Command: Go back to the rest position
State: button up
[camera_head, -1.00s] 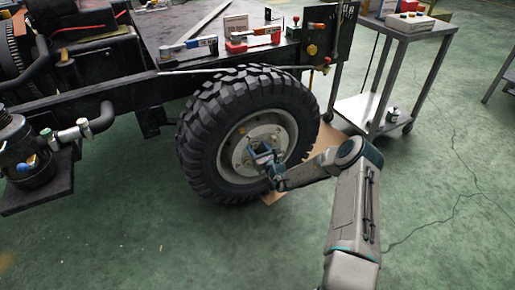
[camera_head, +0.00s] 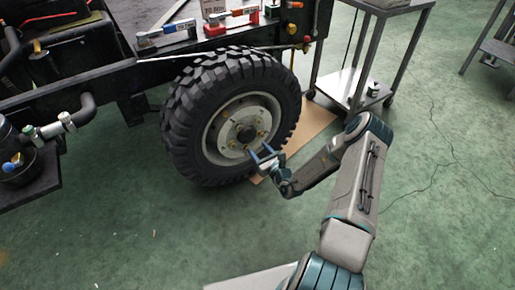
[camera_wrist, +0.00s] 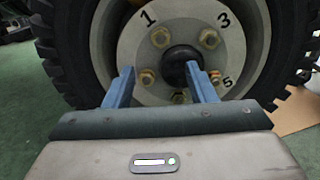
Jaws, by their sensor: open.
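My gripper (camera_head: 266,156) is open and empty, with its two blue fingers pointing at the wheel hub. In the wrist view my gripper (camera_wrist: 160,88) shows its fingers spread apart, with the hub's dark centre cap (camera_wrist: 184,64) visible between and beyond them. The wheel (camera_head: 232,118) has a knobbly black tyre and a pale rim, and it is mounted on the chassis frame. In the wrist view the hub plate (camera_wrist: 190,28) carries several brass-coloured nuts and the painted numbers 1, 3 and 5.
A metal cart (camera_head: 384,42) stands right of the wheel. The chassis frame (camera_head: 95,88) runs along the left and carries tools and boxes on top. A cardboard sheet (camera_head: 311,125) lies under the wheel.

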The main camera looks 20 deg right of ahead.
dwell(0.3)
jog(key=s+a+r+n+g+y+p, duration=0.2)
jog(key=a+r+n+g+y+p, duration=0.25)
jog(key=r, duration=0.45)
jog(key=s+a+r+n+g+y+p, duration=0.15)
jog(key=a+r+n+y, duration=0.25)
jog(key=a+r+n, duration=0.4)
jog(key=s+a+r+n+g+p, duration=0.3)
jog(key=s+r+n+g+p, duration=0.2)
jog(key=s+r+n+g, duration=0.75)
jog(key=s+d+r+n+t+h+p, duration=0.1)
jog(key=s+d+r+n+h+p, duration=0.1)
jog(key=s+r, duration=0.4)
jog(key=s+d+r+n+t+h+p, duration=0.1)
jog(key=s+d+r+h+p, duration=0.4)
jog(key=r, duration=0.7)
jog(key=s+d+r+n+t+h+p, duration=0.2)
jog(key=s+d+r+n+h+p, duration=0.2)
jog(key=s+r+h, duration=0.3)
jog(key=shift+p+v, duration=0.8)
jog(key=shift+v, duration=0.1)
